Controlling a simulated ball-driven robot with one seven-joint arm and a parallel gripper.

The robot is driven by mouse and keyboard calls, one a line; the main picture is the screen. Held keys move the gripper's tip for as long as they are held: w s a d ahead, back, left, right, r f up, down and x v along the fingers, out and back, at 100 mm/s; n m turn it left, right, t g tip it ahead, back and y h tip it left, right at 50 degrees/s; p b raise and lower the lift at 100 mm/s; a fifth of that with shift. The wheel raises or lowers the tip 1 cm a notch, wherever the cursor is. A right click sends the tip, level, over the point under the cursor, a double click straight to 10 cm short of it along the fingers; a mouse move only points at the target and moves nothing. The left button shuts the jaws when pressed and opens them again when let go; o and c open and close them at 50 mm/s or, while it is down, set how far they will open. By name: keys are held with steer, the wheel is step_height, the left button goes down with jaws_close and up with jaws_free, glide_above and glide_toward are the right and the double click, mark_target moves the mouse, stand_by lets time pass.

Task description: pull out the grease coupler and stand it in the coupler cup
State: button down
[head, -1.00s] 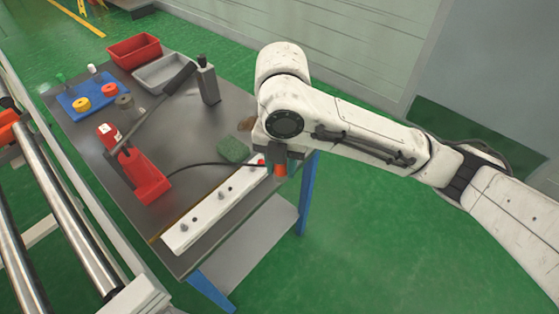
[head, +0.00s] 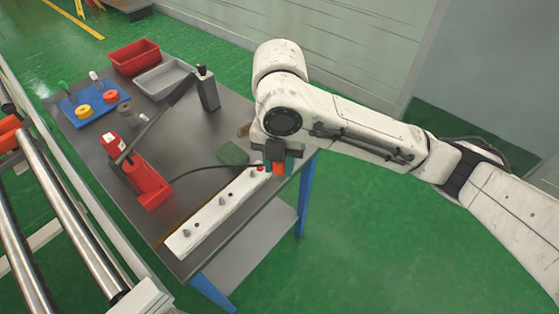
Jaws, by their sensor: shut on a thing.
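My gripper (head: 277,166) points down beside the right end of the white rail (head: 205,229), at the table's right edge. Its dark jaws are shut on an orange-red piece, which I take to be the grease coupler (head: 279,168). A black hose (head: 203,169) runs from the red pump (head: 148,184) toward the gripper. Its end is hidden at the jaws. Whether the coupler still touches a fitting on the rail cannot be told. A tall grey holder (head: 208,93) with a black top stands at the table's back right. I cannot tell whether it is the coupler cup.
A green pad (head: 234,153) lies near the rail. Bare tabletop shows between pump and holder.

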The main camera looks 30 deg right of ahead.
steer(key=shift+r+p, duration=1.7)
steer(key=shift+r, duration=0.3)
